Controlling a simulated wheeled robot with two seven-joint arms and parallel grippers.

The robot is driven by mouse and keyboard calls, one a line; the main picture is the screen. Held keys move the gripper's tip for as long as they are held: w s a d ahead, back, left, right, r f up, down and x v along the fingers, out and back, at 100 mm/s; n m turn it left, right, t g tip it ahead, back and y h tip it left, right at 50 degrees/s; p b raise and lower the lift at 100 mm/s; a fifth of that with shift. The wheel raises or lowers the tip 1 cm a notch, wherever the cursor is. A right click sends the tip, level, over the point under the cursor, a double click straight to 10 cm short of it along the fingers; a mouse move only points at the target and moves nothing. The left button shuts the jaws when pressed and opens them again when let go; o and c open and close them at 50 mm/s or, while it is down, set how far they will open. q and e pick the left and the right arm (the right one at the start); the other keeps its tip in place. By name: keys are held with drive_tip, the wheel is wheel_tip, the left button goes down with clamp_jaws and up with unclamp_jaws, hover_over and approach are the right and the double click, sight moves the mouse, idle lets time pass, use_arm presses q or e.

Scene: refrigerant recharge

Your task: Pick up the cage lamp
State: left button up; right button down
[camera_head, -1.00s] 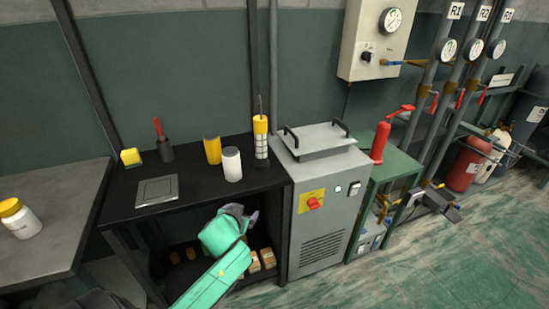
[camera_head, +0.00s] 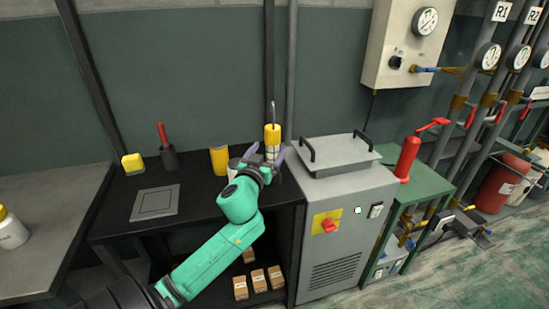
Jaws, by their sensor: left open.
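The cage lamp (camera_head: 272,136) stands upright near the right end of the black bench. It has a yellow top with a thin hook above it and a pale caged body, whose lower part is hidden by my gripper. My left gripper (camera_head: 266,155) is open, with one finger on each side of the lamp's body in this view. I cannot tell whether the fingers touch it. My right gripper is not in view.
Left of the lamp on the black bench (camera_head: 115,200) are a white can (camera_head: 233,166) partly hidden by my arm, a yellow can (camera_head: 219,160), a red-handled tool in a dark cup (camera_head: 168,157), and a yellow block (camera_head: 132,163). A grey machine (camera_head: 345,210) adjoins the right.

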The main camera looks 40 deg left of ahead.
sight(271, 158)
use_arm(q)
wheel_tip(271, 158, down, 4)
drive_tip(key=shift+r+b, duration=0.1)
drive_tip(key=shift+b, duration=0.25)
drive_tip(key=x, duration=0.7)
drive_tip(key=shift+w, duration=0.1)
drive_tip(key=shift+w+a, duration=0.1)
drive_tip(key=shift+w, duration=0.1)
clamp_jaws()
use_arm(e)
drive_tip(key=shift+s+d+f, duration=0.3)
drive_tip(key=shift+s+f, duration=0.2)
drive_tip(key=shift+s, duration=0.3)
